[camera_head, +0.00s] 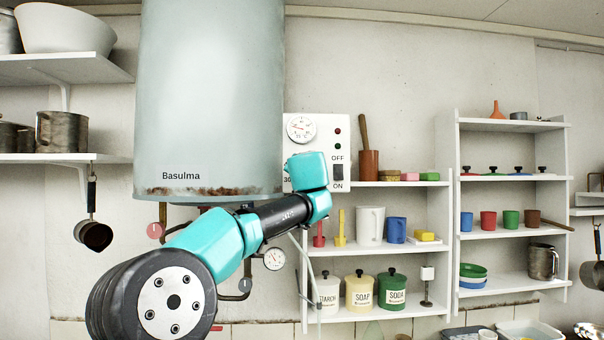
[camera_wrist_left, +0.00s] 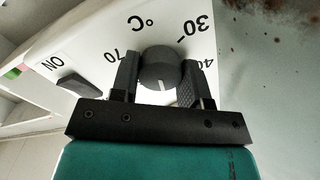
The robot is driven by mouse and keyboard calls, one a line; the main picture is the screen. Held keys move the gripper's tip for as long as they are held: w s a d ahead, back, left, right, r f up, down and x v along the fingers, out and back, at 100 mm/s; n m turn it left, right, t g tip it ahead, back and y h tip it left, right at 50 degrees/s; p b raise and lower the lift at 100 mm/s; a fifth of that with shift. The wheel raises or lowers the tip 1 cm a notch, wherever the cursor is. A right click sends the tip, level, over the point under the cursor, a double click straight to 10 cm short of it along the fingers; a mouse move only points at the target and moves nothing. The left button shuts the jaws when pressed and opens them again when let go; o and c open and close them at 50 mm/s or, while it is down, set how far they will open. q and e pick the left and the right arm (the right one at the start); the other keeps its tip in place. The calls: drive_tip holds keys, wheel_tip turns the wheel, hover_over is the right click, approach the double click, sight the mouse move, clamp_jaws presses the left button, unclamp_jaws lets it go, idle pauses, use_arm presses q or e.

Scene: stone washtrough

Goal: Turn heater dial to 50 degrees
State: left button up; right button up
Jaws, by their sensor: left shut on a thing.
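The heater dial (camera_wrist_left: 160,66) is a dark round knob on a white panel with a printed scale. In the left wrist view, turned nearly upside down, 30, 40, 70 and °C show around it. My left gripper (camera_wrist_left: 158,78) is shut on the dial, one finger on each side. A white mark on the dial points down in that view, between 40 and 70; the numbers there are hidden behind the gripper. In the head view, the heater panel (camera_head: 335,128) shows beside the heater tank (camera_head: 210,100), and my left arm hides the dial. My right gripper is not in view.
An ON/OFF switch (camera_head: 338,172) sits right of the dial, also in the left wrist view (camera_wrist_left: 79,85). A round gauge (camera_head: 300,128) is above. Pipes and a second gauge (camera_head: 274,259) hang below the tank. Shelves (camera_head: 400,184) with mugs and canisters stand to the right.

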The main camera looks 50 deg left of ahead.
use_arm(q)
drive_tip(key=shift+c, duration=0.6)
drive_tip(key=shift+n, duration=1.2)
drive_tip(key=o, duration=0.9)
drive_tip(key=shift+o, duration=0.2)
drive_tip(key=v, duration=1.7)
drive_tip(key=shift+d, duration=0.2)
